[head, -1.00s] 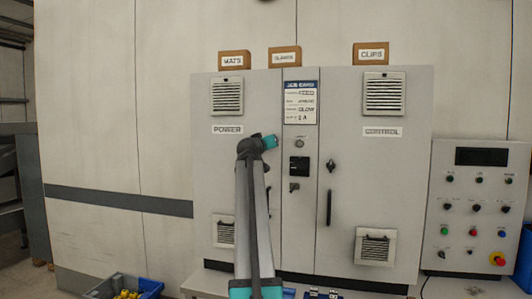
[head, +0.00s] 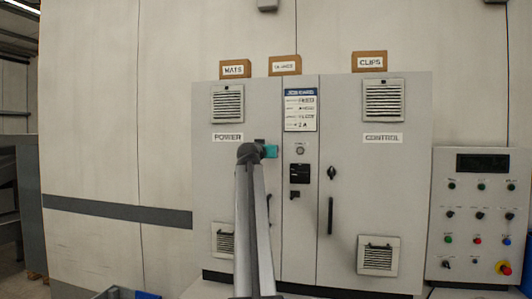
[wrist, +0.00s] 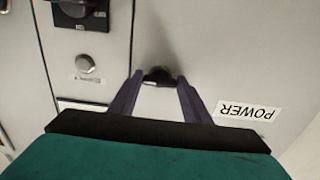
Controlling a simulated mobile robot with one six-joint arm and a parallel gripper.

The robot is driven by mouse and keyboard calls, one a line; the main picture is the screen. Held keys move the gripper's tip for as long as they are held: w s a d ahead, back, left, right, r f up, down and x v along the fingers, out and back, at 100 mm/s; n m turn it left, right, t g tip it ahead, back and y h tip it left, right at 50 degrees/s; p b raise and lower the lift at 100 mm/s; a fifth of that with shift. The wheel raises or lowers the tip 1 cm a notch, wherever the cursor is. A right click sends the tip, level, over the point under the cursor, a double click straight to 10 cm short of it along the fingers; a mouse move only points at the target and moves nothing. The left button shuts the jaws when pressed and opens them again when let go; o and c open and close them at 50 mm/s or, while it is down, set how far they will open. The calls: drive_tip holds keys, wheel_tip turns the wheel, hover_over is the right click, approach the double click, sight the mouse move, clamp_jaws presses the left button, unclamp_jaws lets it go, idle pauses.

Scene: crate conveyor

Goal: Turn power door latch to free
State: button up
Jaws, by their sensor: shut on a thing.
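The power door latch (wrist: 158,74) is a small black knob on the grey cabinet door, seen in the wrist view beside the upside-down POWER label (wrist: 246,111). My gripper (wrist: 158,82) has its two dark purple fingers on either side of the latch and is shut on it. In the head view my arm stands in front of the power door (head: 214,185) and hides the latch and the fingertips. The latch's exact angle is hard to read because little of the knob shows.
The control door (head: 390,205) on the right has its own black latch (head: 332,173) and a long handle. A control panel (head: 470,215) stands further right. Boxes, including the CLIPS box (head: 370,62), sit on the cabinet top. Both doors look closed.

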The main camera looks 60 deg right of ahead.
drive_tip(key=o, duration=1)
drive_tip(key=shift+s+d+r, duration=0.15)
drive_tip(key=shift+s+r, duration=0.1)
drive_tip(key=shift+s, duration=0.15)
drive_tip(key=shift+o, duration=0.2)
drive_tip(key=shift+w+f, duration=0.15)
drive_tip(key=v, duration=1.4)
drive_tip(key=shift+b, duration=0.3)
drive_tip(key=shift+w, duration=0.1)
